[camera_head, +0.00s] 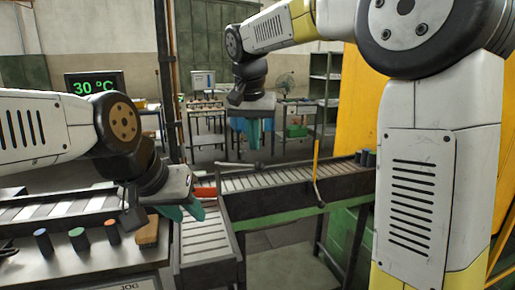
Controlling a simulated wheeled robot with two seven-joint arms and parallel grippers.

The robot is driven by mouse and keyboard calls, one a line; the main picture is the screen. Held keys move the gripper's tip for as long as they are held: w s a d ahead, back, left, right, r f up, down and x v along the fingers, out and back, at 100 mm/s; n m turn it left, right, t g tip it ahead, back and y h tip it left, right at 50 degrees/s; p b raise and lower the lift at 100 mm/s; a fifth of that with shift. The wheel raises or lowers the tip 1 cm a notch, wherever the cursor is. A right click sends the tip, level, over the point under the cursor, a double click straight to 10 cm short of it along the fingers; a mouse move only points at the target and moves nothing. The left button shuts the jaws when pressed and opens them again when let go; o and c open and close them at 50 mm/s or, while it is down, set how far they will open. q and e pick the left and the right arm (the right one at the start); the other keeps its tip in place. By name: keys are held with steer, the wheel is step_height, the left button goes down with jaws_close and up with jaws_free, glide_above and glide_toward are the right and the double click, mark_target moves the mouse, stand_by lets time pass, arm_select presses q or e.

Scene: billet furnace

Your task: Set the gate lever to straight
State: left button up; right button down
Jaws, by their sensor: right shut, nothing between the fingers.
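A red piece (205,192) shows at the conveyor junction, just right of my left gripper; I cannot tell whether it is part of the gate lever. A yellow upright rod (316,170) stands at the front edge of the right conveyor. My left gripper (184,211) points down at the junction, its teal fingers partly hidden; their gap is unclear. My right gripper (252,138) hangs shut and empty above and behind the conveyor, apart from the grey bar.
Roller conveyors (205,240) run left, right and toward me. A yellow cabinet (357,100) stands at the right. Benches and a 30 °C display (95,86) are behind.

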steer(key=w+f, duration=0.6)
steer(key=f, duration=0.3)
steer(key=shift+w+d, duration=0.2)
steer(key=shift+d, duration=0.25)
